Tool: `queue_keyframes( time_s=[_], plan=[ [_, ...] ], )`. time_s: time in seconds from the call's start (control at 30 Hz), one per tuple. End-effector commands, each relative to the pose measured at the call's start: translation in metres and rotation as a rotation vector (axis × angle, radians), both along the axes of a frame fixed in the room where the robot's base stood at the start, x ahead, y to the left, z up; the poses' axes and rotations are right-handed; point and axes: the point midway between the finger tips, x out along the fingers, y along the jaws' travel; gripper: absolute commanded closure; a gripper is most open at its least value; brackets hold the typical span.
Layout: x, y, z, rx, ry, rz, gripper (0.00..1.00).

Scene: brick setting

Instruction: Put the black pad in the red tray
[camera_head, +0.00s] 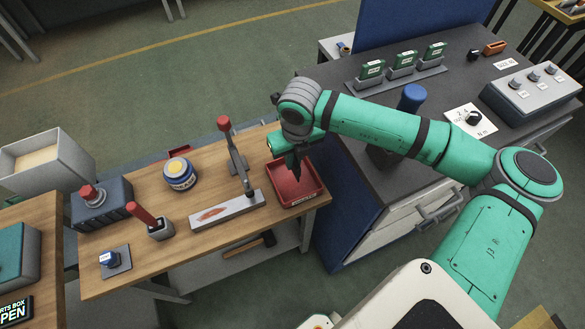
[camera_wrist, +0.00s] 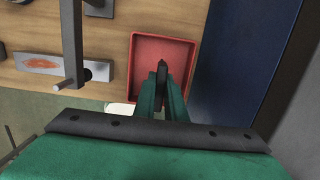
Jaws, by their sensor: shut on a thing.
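The red tray (camera_head: 314,192) sits at the right end of the wooden table. In the wrist view the red tray (camera_wrist: 178,48) lies just beyond my fingers, and no other thing shows on its visible floor. My gripper (camera_head: 293,165) points down over the tray. In the wrist view my gripper (camera_wrist: 161,85) is shut on a narrow dark piece, the black pad (camera_wrist: 162,68), seen edge-on between the fingers. The pad appears to be above the tray floor; the exact gap is hard to tell. My fingers hide part of the tray.
A grey stand with a red-topped lever (camera_head: 236,158) rises close left of the tray. The dark-topped blue cabinet (camera_head: 345,195) is close on the right.

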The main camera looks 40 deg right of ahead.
Motion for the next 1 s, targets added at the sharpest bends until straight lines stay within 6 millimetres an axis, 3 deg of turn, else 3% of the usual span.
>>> queue_keyframes(
  time_s=[0.5,0.9,0.93,1.0],
  plan=[
    [0.0,-0.001,-0.049,0.001,0.0,-0.001,1.0],
    [0.0,-0.001,-0.053,0.0,-0.002,-0.002,1.0],
    [0.0,-0.001,-0.053,0.0,-0.002,-0.002,0.82],
    [0.0,-0.001,-0.053,0.0,-0.002,-0.002,0.71]
  ],
)
